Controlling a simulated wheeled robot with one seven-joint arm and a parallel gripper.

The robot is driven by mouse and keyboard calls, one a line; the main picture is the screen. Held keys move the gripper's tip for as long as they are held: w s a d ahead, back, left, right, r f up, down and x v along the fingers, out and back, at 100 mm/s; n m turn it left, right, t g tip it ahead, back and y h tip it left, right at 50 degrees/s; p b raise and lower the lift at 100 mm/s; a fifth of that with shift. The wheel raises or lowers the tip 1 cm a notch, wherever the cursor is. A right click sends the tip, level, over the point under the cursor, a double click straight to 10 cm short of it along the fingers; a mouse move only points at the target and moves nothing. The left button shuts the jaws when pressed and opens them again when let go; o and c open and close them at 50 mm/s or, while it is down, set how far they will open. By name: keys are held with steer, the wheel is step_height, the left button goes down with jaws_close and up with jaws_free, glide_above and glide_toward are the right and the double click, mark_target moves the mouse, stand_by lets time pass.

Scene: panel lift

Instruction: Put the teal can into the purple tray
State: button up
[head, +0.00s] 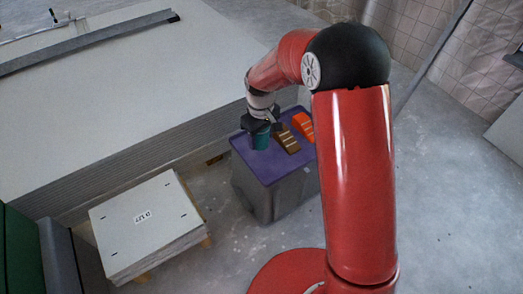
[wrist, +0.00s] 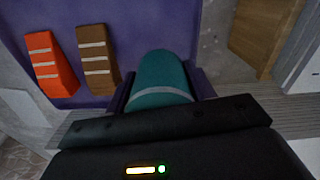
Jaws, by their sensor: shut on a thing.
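The teal can (head: 261,140) is held below my gripper (head: 259,130) in the head view. In the wrist view the teal can (wrist: 160,78), with a pale band, sits between the two fingers of my gripper (wrist: 160,88), which is shut on it. The purple tray (head: 264,167) lies on top of a grey block. It fills the upper middle of the wrist view (wrist: 140,22). The can is over the left part of the tray in the head view. I cannot tell whether its base touches the tray floor.
A brown striped wedge (head: 286,140) and an orange striped wedge (head: 303,125) lie in the tray, right of the can. A large stack of pale panels (head: 110,90) stands behind and left. A smaller panel stack (head: 145,222) stands front left on a pallet.

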mark_target(261, 156)
steer(key=shift+f+b, duration=0.5)
steer(key=shift+f, duration=2.35)
steer(key=shift+f, duration=0.1)
steer(key=o, duration=1.1)
